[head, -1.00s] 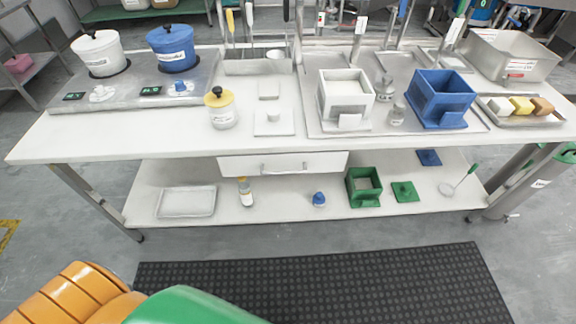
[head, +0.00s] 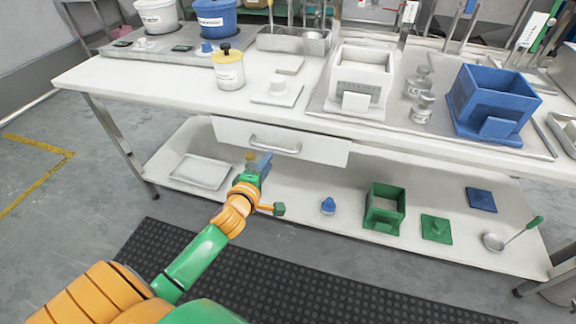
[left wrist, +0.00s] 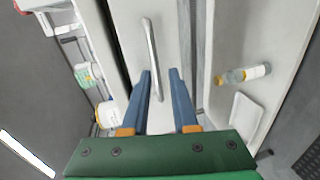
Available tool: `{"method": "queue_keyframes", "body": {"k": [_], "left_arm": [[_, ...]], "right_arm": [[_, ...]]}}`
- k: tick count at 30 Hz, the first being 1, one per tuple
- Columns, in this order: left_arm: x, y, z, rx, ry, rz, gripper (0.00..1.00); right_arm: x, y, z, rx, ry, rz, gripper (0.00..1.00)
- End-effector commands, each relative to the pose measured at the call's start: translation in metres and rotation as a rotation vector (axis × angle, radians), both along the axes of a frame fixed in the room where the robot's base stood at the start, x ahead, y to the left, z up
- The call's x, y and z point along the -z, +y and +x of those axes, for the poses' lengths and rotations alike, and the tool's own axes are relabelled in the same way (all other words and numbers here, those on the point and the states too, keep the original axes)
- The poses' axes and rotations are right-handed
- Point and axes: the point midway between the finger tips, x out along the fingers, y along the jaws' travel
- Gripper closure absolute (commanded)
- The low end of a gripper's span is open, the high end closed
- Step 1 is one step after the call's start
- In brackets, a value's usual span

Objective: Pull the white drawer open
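The white drawer (head: 312,147) hangs under the tabletop and looks shut. Its metal bar handle (head: 275,146) runs along the front. In the head view my left gripper (head: 259,164) is just below and in front of the handle. In the left wrist view the drawer front (left wrist: 172,35) fills the middle, with the handle (left wrist: 151,55) on it. My left gripper's blue fingers (left wrist: 160,74) are apart, and the near end of the handle shows between them. I cannot tell whether they touch it. My right gripper is out of view.
The white table (head: 120,80) holds a yellow-lidded jar (head: 228,72), a white box (head: 360,72) and a blue box (head: 492,100). On the lower shelf are a bottle (left wrist: 243,74), a tray (head: 200,171) and a green box (head: 385,208). The floor in front has a dark mat (head: 330,285).

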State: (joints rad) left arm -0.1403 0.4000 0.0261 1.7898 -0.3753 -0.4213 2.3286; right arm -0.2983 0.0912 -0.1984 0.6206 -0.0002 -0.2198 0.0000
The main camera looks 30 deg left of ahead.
Motion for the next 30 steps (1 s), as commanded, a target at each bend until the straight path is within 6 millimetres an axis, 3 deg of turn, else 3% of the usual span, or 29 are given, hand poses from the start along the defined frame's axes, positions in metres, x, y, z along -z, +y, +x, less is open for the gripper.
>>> {"method": "queue_keyframes", "body": {"k": [3,12,25,28,30], "left_arm": [[-0.007,0.002,0.011,-0.007,-0.039,-0.037,0.73],[0.003,0.013,0.057,-0.008,-0.035,-0.037,0.73],[0.006,0.016,0.069,-0.008,-0.031,-0.036,0.73],[0.006,0.016,0.069,-0.008,-0.031,-0.036,0.97],[0.006,0.016,0.069,-0.008,-0.031,-0.036,1.00]], "right_arm": [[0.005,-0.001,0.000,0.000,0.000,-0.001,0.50],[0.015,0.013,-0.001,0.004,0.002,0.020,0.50],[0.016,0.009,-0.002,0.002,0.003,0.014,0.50],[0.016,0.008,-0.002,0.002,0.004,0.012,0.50],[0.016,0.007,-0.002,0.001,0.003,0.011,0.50]]}}
